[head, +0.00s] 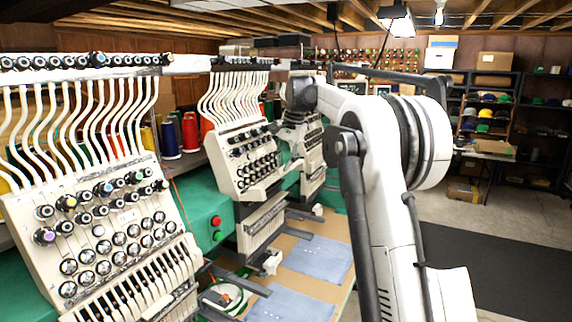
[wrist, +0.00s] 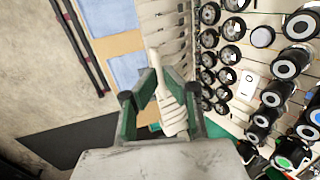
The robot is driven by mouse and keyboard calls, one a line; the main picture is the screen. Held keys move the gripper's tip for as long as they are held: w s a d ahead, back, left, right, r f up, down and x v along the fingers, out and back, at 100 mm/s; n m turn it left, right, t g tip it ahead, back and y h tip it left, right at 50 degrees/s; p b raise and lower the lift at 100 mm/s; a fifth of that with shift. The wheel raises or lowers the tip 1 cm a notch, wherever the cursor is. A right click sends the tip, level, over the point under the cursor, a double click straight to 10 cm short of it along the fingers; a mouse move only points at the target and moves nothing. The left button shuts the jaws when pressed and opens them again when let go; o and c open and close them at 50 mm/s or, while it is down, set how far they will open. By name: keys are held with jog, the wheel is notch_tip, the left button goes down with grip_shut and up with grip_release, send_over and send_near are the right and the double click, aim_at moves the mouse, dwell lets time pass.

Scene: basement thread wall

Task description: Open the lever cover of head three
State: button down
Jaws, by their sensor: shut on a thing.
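In the wrist view, my gripper (wrist: 161,76) has its two green fingers shut on a narrow cream piece, the lever cover (wrist: 172,115), which has a ribbed lower part. Part of this piece is hidden by the fingers. In the head view, the third head (head: 312,150) is the farthest of the cream embroidery heads. My arm reaches to its left side, and my fingers cannot be made out there. Whether the cover is ajar or closed cannot be told.
In the wrist view, rows of black-and-white knobs (wrist: 232,28) stand close on the right. In the head view, the middle head (head: 243,160) and the near head (head: 110,225) stand left. Blue cloths (head: 320,258) lie on the table. Open floor (head: 530,215) lies right.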

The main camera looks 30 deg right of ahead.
jog(key=shift+w+a+f, duration=0.1)
jog(key=shift+w+a, duration=0.05)
jog(key=shift+a, duration=0.05)
jog(key=c, duration=1.9)
grip_release()
jog(key=shift+w+a+f, duration=0.1)
jog(key=shift+w+a, duration=0.05)
jog(key=shift+w, duration=0.05)
jog(key=shift+s, duration=0.1)
jog(key=v, duration=1.2)
